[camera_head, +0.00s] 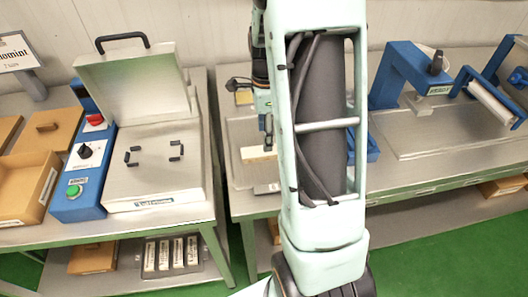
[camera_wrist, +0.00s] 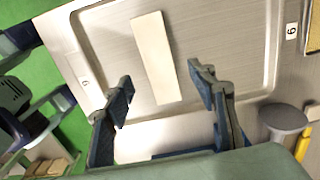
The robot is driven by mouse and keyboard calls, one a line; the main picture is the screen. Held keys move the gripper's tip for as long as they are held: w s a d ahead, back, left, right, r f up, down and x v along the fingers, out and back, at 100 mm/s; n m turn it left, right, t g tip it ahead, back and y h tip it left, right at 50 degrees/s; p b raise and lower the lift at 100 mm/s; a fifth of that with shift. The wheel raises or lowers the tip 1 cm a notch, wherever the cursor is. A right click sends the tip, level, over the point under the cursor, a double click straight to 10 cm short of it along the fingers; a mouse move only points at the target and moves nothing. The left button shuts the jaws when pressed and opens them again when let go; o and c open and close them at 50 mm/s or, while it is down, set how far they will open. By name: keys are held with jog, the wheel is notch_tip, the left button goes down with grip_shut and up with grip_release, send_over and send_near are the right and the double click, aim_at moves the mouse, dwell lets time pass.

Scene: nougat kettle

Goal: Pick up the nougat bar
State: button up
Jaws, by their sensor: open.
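A cream, flat, oblong nougat bar (camera_wrist: 157,58) lies in a shallow metal tray (camera_wrist: 222,45) in the wrist view. My gripper (camera_wrist: 161,80) is open and empty there, with its two blue-grey fingers on either side of the bar's near end. How far the fingertips are above the bar cannot be told. In the head view the bar (camera_head: 259,153) shows as a pale piece on the middle bench, just below my gripper (camera_head: 268,143). My arm hides part of the bench and tray there.
A steel machine (camera_head: 150,180) with a raised lid and a blue control box (camera_head: 85,165) stands on the left bench. A blue press (camera_head: 405,75) and a roller device (camera_head: 490,100) stand at the right. A grey round knob (camera_wrist: 283,117) is right of the tray.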

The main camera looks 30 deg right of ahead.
jog(key=shift+s+f+p, duration=0.1)
jog(key=shift+f+p, duration=0.25)
jog(key=shift+f, duration=2.6)
jog(key=c, duration=1.4)
jog(key=shift+o, duration=0.2)
jog(key=shift+r, duration=0.15)
